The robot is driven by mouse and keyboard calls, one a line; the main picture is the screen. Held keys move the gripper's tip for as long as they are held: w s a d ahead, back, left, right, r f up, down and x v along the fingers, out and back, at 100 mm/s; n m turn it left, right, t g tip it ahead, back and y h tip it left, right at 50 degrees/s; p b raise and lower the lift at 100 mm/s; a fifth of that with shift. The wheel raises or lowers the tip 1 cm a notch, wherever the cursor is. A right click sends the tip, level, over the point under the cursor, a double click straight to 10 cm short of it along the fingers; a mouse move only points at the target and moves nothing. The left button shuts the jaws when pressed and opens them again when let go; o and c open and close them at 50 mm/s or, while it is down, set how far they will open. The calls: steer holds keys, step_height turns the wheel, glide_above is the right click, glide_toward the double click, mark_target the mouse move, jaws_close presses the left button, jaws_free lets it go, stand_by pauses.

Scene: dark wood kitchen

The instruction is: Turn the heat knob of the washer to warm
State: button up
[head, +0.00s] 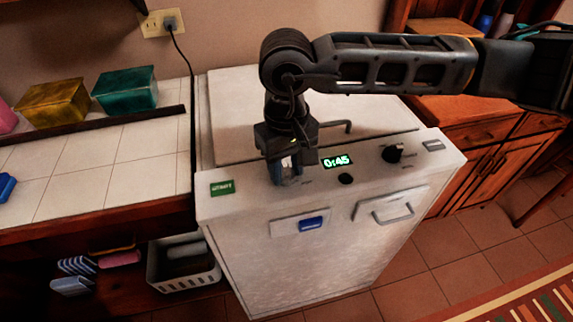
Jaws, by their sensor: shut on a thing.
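The white washer (300,245) stands in the middle, its control panel along the front top edge. A green lit display (337,161) reads 0:45. A black knob (393,153) sits to its right, and a small dark round button (346,179) is just below it. My gripper (287,178) points down onto the panel left of the display. Its fingers are shut around a knob there, which they mostly hide. I cannot read the marks around that knob or tell its setting.
A tiled counter (110,165) at left holds a yellow box (54,103) and a teal box (126,89). A white basket (183,263) stands on the shelf below. A wooden cabinet (490,150) is at right. The floor in front is clear.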

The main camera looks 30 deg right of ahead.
steer(key=shift+c, duration=0.6)
steer(key=shift+f+m+b, duration=0.15)
steer(key=shift+m+b, duration=0.15)
steer(key=shift+b, duration=0.3)
steer(key=shift+f+m+b, duration=0.1)
steer(key=shift+m+b, duration=0.5)
steer(key=shift+b, duration=0.35)
steer(key=m+b, duration=0.3)
steer(key=b, duration=0.1)
steer(key=shift+f+b, duration=0.1)
steer(key=shift+b, duration=0.25)
steer(key=m+b, duration=0.3)
steer(key=b, duration=0.1)
steer(key=shift+m, duration=0.4)
steer(key=m+b, duration=0.3)
steer(key=shift+r, duration=0.4)
